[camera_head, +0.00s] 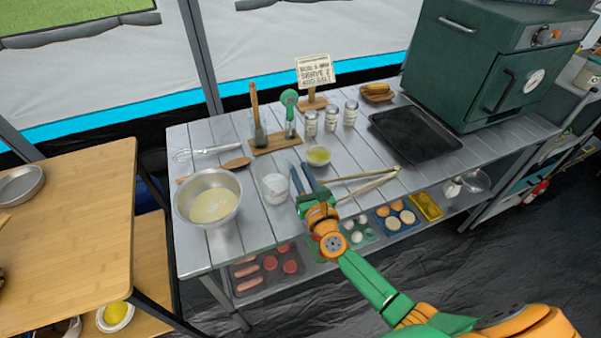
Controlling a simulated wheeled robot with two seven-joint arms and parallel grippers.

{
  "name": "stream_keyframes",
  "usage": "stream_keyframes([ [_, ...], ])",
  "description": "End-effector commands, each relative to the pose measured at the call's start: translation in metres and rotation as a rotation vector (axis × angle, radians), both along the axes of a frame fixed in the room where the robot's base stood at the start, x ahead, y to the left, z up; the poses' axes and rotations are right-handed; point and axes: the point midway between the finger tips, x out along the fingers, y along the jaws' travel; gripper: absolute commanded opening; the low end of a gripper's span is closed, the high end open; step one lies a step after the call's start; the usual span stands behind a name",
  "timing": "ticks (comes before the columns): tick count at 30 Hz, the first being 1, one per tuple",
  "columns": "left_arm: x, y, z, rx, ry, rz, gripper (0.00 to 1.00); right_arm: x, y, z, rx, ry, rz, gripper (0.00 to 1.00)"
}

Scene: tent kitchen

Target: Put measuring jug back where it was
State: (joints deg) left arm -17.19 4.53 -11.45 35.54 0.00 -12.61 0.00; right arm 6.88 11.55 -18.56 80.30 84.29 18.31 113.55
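A clear jug-like vessel with whitish contents (275,188), which looks like the measuring jug, stands upright on the grey slatted table (215,250), right of the metal bowl. My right gripper (304,178) reaches in from the lower right, just right of this vessel. Its two blue-grey fingers are parted, and I see nothing between them. The fingers look very near the vessel's right side; I cannot tell whether they touch it. My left gripper is not in view.
A metal bowl of batter (212,205) stands left of the vessel. Behind are a small yellow bowl (318,156), a utensil holder (275,144) and several jars (331,118). Wooden-tipped tongs (370,183) lie to the right. A black tray (415,134) sits before the green oven (492,60).

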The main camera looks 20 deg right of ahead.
Motion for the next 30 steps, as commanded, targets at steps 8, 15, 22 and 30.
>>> stream_keyframes([
  [8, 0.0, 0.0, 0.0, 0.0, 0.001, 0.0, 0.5, 0.0, 0.0, 0.0, 0.0, 0.0, 0.0, 0.42],
  [15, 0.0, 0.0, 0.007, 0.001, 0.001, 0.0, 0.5, -0.02, 0.001, 0.003, 0.0, 0.003, 0.001, 0.42],
  [22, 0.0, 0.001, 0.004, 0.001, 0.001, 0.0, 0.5, -0.075, 0.002, 0.001, -0.001, 0.004, 0.001, 0.42],
  [30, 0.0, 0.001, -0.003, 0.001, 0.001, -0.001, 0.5, -0.118, 0.003, 0.003, -0.001, 0.001, 0.0, 0.42],
])
